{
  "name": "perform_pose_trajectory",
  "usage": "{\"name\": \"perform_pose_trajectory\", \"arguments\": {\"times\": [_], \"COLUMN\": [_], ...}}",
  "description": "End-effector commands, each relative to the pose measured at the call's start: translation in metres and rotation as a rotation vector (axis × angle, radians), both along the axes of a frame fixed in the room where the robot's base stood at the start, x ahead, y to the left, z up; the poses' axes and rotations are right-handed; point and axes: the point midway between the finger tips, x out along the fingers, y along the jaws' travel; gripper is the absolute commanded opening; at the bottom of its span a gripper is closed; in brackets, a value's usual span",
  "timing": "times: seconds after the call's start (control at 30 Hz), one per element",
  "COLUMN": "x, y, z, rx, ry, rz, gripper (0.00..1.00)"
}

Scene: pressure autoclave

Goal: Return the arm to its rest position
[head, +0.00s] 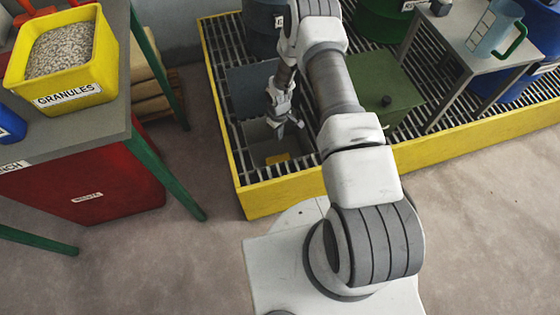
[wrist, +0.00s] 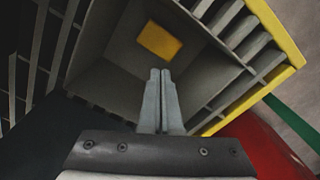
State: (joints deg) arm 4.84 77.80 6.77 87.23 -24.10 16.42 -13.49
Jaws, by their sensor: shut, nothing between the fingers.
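My arm reaches out over the yellow-edged grating, and my gripper (head: 290,127) points down above an open grey bin (head: 258,132) set in it. In the wrist view my gripper (wrist: 160,72) is shut, with its two fingers together and nothing between them. The grey bin shows below the fingertips in the wrist view (wrist: 105,75). A small yellow block (wrist: 159,40) lies on the bin's floor, apart from the fingers; it also shows in the head view (head: 277,159).
A bench at left holds a yellow granules tub (head: 103,72); a red waste bin (head: 95,185) stands under it. A green box (head: 388,88) sits on the grating right of the arm. A small table (head: 447,45) carries a jug (head: 495,28). The floor at lower right is clear.

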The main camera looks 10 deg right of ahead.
Motion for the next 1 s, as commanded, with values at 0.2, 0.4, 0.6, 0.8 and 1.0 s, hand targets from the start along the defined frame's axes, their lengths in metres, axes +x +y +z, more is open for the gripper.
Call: {"name": "perform_pose_trajectory", "arguments": {"times": [0.2,0.4,0.6,0.8,1.0], "x": [0.0,0.0,0.0,0.003,0.023], "y": [0.0,0.0,0.0,0.0,-0.006], "z": [0.014,0.013,0.013,0.019,0.075], "rx": [0.0,0.0,0.0,-0.002,-0.021], "ry": [0.001,0.0,0.0,-0.005,-0.04], "rz": [0.0,0.0,0.0,-0.002,-0.03], "gripper": [0.0,0.0,0.0,0.0,0.0]}}
